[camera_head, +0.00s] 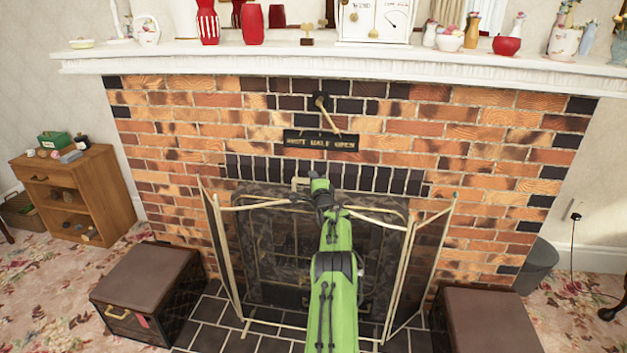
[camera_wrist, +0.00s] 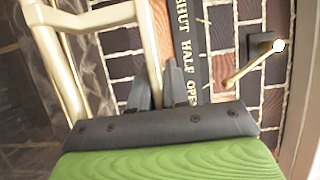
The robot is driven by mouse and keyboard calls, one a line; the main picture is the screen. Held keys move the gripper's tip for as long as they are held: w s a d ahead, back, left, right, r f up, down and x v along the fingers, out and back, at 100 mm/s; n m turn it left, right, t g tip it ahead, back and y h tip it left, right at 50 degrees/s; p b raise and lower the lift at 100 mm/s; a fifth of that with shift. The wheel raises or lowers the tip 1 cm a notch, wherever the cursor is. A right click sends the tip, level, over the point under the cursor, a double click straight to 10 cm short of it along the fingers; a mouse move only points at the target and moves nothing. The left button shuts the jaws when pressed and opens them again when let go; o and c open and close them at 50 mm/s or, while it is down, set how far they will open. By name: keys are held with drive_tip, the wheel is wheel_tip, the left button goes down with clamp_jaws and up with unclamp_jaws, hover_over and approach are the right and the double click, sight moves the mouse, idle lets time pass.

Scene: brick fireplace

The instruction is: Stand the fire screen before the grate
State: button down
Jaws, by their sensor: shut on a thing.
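The fire screen (camera_head: 285,245) has a brass-coloured frame, a dark see-through middle panel and angled side wings. It looks upright before the dark fireplace opening. My gripper (camera_head: 318,183) is at the screen's top middle, shut on its brass handle. In the wrist view my gripper's dark fingers (camera_wrist: 158,88) are close together at the brass handle (camera_wrist: 148,40), and the screen's frame (camera_wrist: 62,70) runs down the left. The grate is mostly hidden behind the screen and my green arm. I cannot tell whether the screen's feet touch the floor.
Brown boxes stand at the left (camera_head: 150,285) and right (camera_head: 490,320) of the tiled hearth (camera_head: 215,325). A sign (camera_head: 320,140) and a brass lever (camera_head: 332,117) are on the bricks above. The white mantel (camera_head: 300,60) holds several ornaments.

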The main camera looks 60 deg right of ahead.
drive_tip(key=shift+f, duration=0.25)
idle(1.1)
drive_tip(key=c, duration=1)
unclamp_jaws()
drive_tip(key=shift+s+a, duration=0.1)
drive_tip(key=shift+a, duration=0.05)
drive_tip(key=shift+c, duration=0.2)
drive_tip(key=shift+o, duration=0.8)
drive_tip(key=shift+f, duration=0.55)
drive_tip(key=shift+o, duration=0.8)
drive_tip(key=shift+r, duration=0.15)
drive_tip(key=shift+s+a+r+p, duration=0.1)
drive_tip(key=shift+s+r+p, duration=0.05)
drive_tip(key=shift+p, duration=0.35)
drive_tip(key=shift+p+v, duration=0.9)
drive_tip(key=shift+p, duration=0.45)
